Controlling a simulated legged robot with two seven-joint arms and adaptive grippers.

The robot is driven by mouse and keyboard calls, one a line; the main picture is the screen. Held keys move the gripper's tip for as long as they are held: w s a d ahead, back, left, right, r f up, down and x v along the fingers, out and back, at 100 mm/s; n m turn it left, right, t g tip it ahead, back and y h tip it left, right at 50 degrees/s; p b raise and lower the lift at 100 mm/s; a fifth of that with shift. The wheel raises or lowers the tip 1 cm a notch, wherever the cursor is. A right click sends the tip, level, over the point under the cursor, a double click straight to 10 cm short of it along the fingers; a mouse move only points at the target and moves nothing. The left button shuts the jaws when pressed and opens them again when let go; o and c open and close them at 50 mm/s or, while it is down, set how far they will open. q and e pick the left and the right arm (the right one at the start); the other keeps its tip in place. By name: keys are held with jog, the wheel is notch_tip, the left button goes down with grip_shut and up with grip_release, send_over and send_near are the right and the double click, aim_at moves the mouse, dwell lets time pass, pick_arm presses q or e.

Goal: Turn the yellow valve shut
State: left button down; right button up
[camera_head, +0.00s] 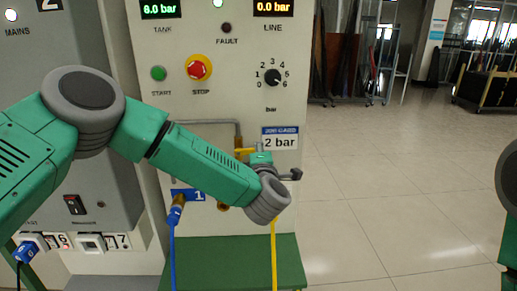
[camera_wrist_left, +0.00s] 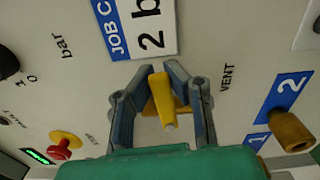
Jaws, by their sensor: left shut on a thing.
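The yellow valve (camera_head: 243,152) shows as a short handle on the panel, below the pipe and beside the job card, partly hidden by my arm. In the left wrist view its yellow handle (camera_wrist_left: 160,95) lies between the two grey fingers of my left gripper (camera_wrist_left: 163,76), near the word VENT. The gripper is shut on the handle. In the head view my wrist hides most of the gripper. Only part of my right arm shows at the right edge; its gripper is out of view.
A blue hose (camera_head: 172,240) hangs from port 1, and a yellow hose (camera_head: 274,255) hangs below my wrist. The red stop button (camera_head: 199,68) and the pressure dial (camera_head: 272,77) are above. The floor to the right is clear.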

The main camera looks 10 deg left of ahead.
pick_arm(q)
jog(key=shift+s+d+f+m, duration=0.1)
jog(key=shift+f+m, duration=0.4)
jog(key=shift+f, duration=0.15)
jog(key=c, duration=1.5)
grip_release()
jog(key=shift+r, duration=0.2)
jog(key=shift+s+d, duration=0.1)
jog(key=shift+s, duration=0.05)
jog(key=v, duration=1.1)
jog(key=shift+s+d, duration=0.1)
jog(key=shift+s, duration=0.1)
jog(key=shift+f, duration=0.15)
